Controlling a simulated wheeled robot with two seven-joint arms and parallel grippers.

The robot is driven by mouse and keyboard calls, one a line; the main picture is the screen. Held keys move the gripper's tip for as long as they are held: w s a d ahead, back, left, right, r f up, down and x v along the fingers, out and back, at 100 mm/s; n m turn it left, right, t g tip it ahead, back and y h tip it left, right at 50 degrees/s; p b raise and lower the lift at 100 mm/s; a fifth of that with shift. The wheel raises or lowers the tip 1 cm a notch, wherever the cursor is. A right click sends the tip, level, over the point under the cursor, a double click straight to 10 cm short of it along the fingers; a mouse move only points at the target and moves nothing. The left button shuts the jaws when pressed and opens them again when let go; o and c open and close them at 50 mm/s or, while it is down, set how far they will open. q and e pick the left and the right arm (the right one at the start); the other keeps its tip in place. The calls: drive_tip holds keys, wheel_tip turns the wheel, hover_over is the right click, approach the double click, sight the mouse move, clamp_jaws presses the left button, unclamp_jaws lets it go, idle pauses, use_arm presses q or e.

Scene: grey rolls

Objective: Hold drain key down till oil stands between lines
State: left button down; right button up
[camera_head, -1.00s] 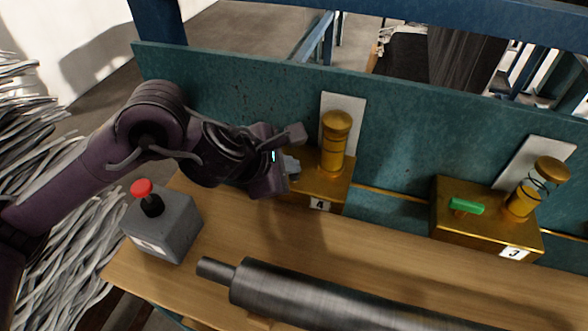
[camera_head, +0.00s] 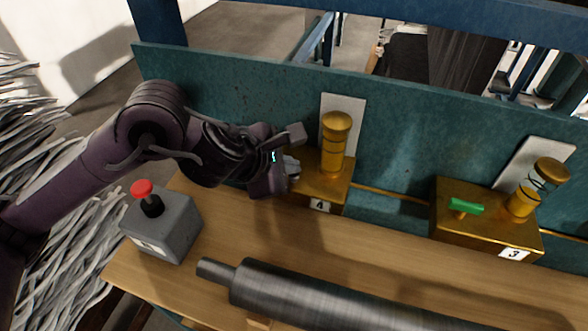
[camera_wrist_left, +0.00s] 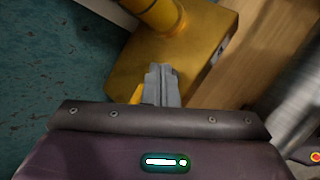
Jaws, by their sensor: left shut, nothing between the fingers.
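The brass block numbered 4 (camera_head: 325,190) stands against the teal back panel and carries an amber sight glass (camera_head: 334,148) with a brass cap. The glass looks amber over most of its height; dark rings cross it, and I cannot tell the exact oil level. My left gripper (camera_head: 292,167) is shut and empty, with its fingertips over the left part of this block. In the left wrist view the shut fingers (camera_wrist_left: 162,82) show beside a yellow piece (camera_wrist_left: 136,94), perhaps the drain key, mostly hidden. I cannot tell whether they touch it. My right gripper is not in view.
Block 3 (camera_head: 472,228) at the right has a green key (camera_head: 466,206) and a sight glass (camera_head: 520,203) with a lower amber level. A grey roll (camera_head: 300,297) lies along the front.

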use_arm(q)
drive_tip(key=shift+r+p, duration=0.4)
drive_tip(key=shift+r, duration=0.4)
drive_tip(key=shift+r, duration=0.1)
wheel_tip(320, 180, up, 5)
drive_tip(key=p, duration=0.3)
idle(0.4)
